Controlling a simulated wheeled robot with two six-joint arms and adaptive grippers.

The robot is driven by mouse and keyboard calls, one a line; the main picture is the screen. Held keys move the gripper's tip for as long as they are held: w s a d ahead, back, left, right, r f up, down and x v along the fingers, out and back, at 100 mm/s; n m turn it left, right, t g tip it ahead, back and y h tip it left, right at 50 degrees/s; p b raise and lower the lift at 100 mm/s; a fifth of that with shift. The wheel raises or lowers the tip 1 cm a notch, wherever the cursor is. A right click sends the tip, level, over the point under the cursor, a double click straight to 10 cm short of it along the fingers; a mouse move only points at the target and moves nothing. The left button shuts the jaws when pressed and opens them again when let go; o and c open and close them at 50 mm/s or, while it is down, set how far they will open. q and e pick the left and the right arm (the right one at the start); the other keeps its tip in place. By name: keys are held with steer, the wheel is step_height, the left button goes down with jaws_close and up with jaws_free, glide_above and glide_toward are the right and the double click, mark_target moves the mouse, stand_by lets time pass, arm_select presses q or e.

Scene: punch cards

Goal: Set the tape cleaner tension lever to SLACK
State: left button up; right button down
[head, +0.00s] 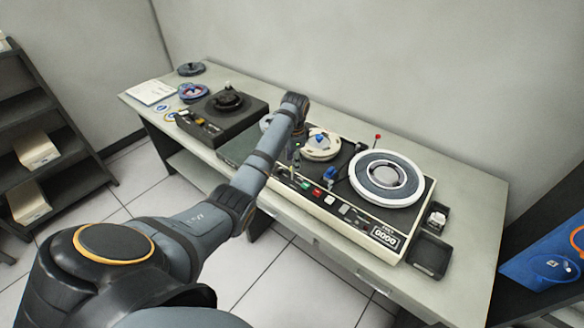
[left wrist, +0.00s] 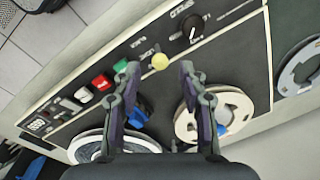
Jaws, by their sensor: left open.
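The tape cleaner (head: 345,212) is a dark-topped machine with a cream front edge on the table. It carries a large white reel (head: 387,177) at right and a smaller cream reel (head: 320,145), which also shows in the left wrist view (left wrist: 214,116). My left gripper (left wrist: 160,66) is open and points down over the deck. A yellow ball knob (left wrist: 160,62) shows between its fingertips; I cannot tell whether they touch it. A black dial (left wrist: 190,27) with a white pointer lies beyond. The lettering is too small to read. My right gripper is not in view.
Red (left wrist: 102,82) and green (left wrist: 121,66) buttons line the front edge. Blue parts (left wrist: 139,112) stand near the reels. A red-tipped stick (head: 377,137) rises at the back. A second dark machine (head: 220,117) stands left; a black tray (head: 429,255) lies at right.

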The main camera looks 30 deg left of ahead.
arm_select(q)
step_height(320, 180, down, 5)
steer(key=shift+w+a+f, duration=0.1)
steer(key=shift+w+a, duration=0.05)
steer(key=shift+p, duration=0.3)
jaws_close()
